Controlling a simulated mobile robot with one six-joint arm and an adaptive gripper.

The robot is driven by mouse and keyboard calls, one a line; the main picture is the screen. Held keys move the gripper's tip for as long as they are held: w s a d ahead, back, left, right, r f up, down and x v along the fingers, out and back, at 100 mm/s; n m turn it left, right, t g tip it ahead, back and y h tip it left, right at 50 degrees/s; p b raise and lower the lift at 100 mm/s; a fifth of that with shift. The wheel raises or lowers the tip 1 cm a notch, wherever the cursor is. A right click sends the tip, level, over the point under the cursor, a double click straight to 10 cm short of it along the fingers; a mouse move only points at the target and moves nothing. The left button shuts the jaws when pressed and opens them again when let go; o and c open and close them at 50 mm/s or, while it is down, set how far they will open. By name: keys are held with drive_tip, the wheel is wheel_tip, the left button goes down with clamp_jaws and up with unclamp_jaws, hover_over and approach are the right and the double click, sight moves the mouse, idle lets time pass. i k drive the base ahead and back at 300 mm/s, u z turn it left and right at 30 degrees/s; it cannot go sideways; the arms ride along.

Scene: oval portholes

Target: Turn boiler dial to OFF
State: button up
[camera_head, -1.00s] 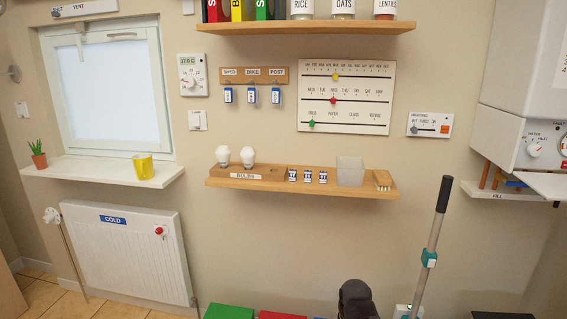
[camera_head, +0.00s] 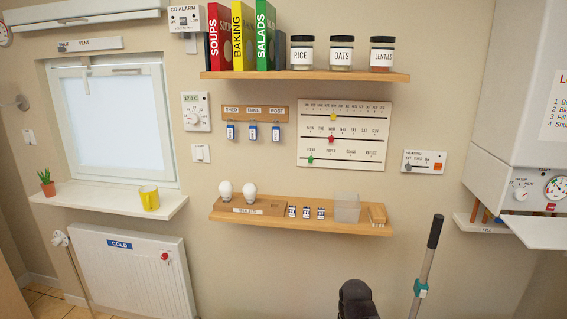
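The white boiler (camera_head: 510,110) hangs on the wall at the right edge of the head view. Its round white boiler dial (camera_head: 520,194) is on the lower front, with small lettering around it that seems to read WATER and HEAT. Which mark the dial points to is too small to tell. A dark rounded part, which looks like my arm, rises from the bottom edge, well left of and below the dial. No gripper fingers show, and nothing touches the dial.
A pressure gauge (camera_head: 556,187) sits right of the dial, above an open white flap (camera_head: 535,232). A small shelf (camera_head: 470,222) is below the boiler. A grey pole (camera_head: 427,265) leans between my arm and the boiler. A wooden shelf (camera_head: 330,227) juts from the wall.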

sight(520, 194)
drive_tip(key=z, duration=1.3)
